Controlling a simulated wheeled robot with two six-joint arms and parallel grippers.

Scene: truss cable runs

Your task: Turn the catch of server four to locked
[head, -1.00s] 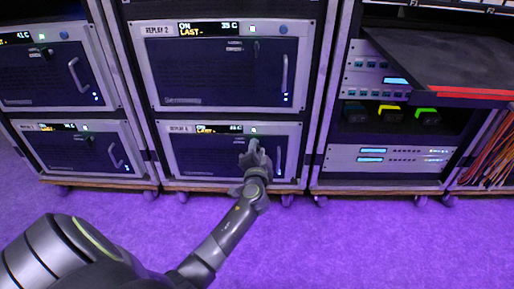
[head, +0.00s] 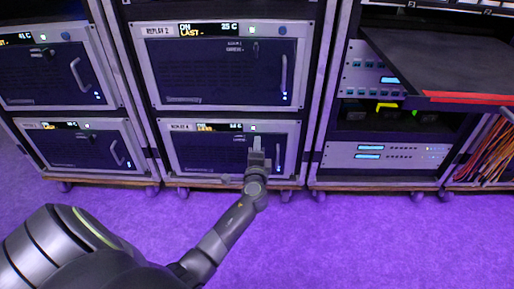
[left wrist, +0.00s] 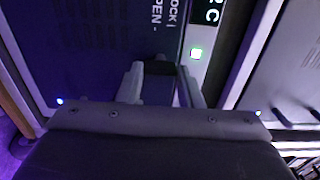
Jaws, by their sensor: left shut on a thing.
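Server four (head: 190,160), labelled REPLAY 4, is the lower unit in the middle rack in the head view. My left gripper (head: 257,151) is at the upper right part of its front, and its arm comes up from below. In the left wrist view, the two fingers of my left gripper (left wrist: 160,88) stand on either side of the dark catch (left wrist: 160,68) and are shut on it. Lettering for lock and open shows beside the catch, partly cut off. The gripper hides the catch in the head view. My right gripper is not in view.
A green light (left wrist: 196,53) and a display (left wrist: 207,12) sit close to the fingers. The server's handle (head: 281,158) is just right of the gripper. REPLAY 2 (head: 225,75) is above. A black shelf (head: 440,65) with a red edge juts out at the right.

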